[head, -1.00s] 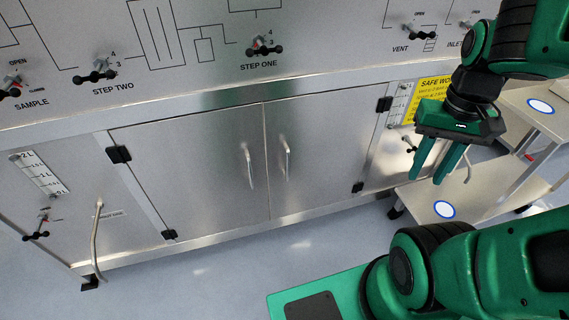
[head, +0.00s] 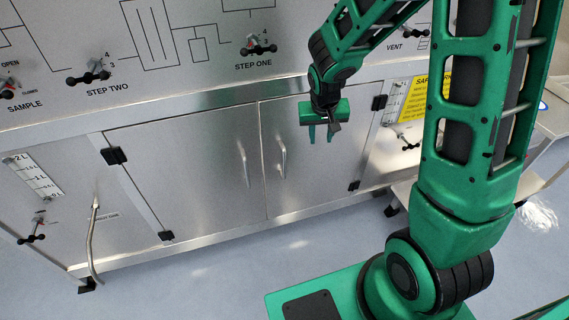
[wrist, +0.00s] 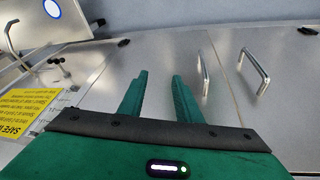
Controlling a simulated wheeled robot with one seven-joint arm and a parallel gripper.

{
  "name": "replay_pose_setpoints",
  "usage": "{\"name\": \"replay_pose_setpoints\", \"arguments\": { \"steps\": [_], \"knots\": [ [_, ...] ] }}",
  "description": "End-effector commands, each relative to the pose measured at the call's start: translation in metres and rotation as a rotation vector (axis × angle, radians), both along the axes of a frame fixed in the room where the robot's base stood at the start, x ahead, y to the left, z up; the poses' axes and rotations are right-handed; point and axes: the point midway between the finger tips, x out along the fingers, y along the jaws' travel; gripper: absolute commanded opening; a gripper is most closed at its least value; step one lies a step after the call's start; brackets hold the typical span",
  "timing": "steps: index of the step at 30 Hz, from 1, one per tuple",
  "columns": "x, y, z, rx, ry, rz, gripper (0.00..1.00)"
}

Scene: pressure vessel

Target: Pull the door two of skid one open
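Two closed steel cabinet doors stand side by side, a left door (head: 190,170) and a right door (head: 325,170). No number shows on either, so I cannot tell which is door two. The left door's handle (head: 243,163) and the right door's handle (head: 282,158) are upright bars near the middle seam. In the wrist view the right door's handle (wrist: 205,72) is nearer my fingers and the left door's handle (wrist: 254,70) is further right. My gripper (head: 320,136) is in front of the right door, right of its handle. It is open and empty, its fingers (wrist: 159,78) apart.
Above is a sloping panel with valves, including step one (head: 258,45) and step two (head: 95,73). A yellow sign (head: 408,100) is right of the doors. A bent pipe (head: 91,240) stands at left. A cart is at right. The floor before the doors is clear.

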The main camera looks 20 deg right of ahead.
Motion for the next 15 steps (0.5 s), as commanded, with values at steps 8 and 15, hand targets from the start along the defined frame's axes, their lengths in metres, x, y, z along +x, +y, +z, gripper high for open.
{"name": "replay_pose_setpoints", "arguments": {
  "steps": [8, 15],
  "knots": [
    [0.051, 0.073, -0.075, 0.05, -0.07, 0.078, 0.31],
    [0.062, 0.093, -0.095, 0.07, -0.091, 0.091, 0.31]
  ]
}}
